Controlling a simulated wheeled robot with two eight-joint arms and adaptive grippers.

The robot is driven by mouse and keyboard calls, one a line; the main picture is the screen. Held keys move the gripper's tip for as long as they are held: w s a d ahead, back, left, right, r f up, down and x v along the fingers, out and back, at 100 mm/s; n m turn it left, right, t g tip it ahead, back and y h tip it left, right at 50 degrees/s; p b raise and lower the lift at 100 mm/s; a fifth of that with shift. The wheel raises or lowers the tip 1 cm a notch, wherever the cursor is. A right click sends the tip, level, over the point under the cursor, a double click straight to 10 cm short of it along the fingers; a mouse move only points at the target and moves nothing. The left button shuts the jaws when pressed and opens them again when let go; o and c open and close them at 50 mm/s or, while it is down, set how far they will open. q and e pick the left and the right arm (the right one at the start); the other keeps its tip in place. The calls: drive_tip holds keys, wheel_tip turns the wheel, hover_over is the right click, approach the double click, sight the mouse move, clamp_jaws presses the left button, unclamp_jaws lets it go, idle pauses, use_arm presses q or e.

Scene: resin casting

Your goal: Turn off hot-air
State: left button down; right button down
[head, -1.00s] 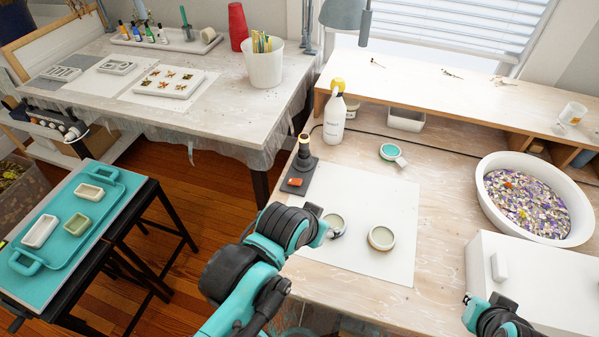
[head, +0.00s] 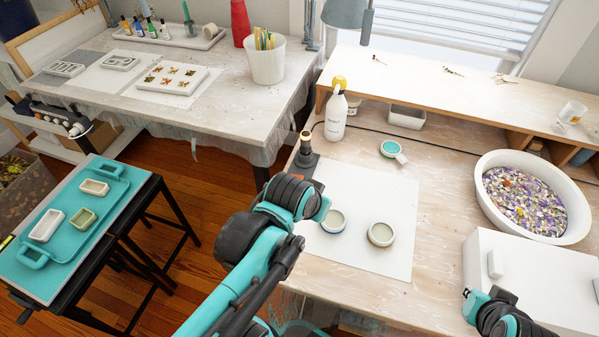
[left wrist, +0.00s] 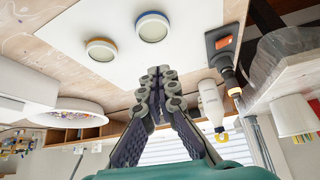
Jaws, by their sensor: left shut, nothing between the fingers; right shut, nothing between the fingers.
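The hot-air tool (head: 307,157) is a black upright device with a copper-coloured tip on the workbench. In the head view my left arm covers most of its base. In the left wrist view its black base (left wrist: 219,40) shows an orange switch (left wrist: 224,43), right of the fingertips and apart from them. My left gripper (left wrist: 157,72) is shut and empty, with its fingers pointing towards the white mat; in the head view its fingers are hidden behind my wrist. My right gripper (head: 467,293) is shut at the lower right, beside a white box, far from the tool.
Two round jars (head: 333,222) (head: 381,234) stand on the white mat (head: 358,258) near my left arm. A white spray bottle (head: 336,116) stands behind the tool. A white bowl of coloured chips (head: 583,205) and the white box (head: 520,280) occupy the right side.

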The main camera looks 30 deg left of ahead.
use_arm(q)
drive_tip(key=w+a+n+g+p, duration=0.2)
drive_tip(key=w+a+g+p, duration=0.1)
drive_tip(key=w+a+p, duration=0.8)
drive_tip(key=w+a+f, duration=0.1)
drive_tip(key=a, duration=0.4)
drive_tip(key=shift+w+p, duration=0.3)
drive_tip(key=shift+p, duration=0.05)
drive_tip(key=b, duration=0.5)
approach(301, 175)
drive_tip(key=f, duration=0.3)
drive_tip(key=d+f, duration=0.1)
drive_tip(key=f, duration=0.1)
drive_tip(key=shift+w, duration=0.3)
drive_tip(key=shift+f, duration=0.5)
drive_tip(key=shift+d, duration=0.1)
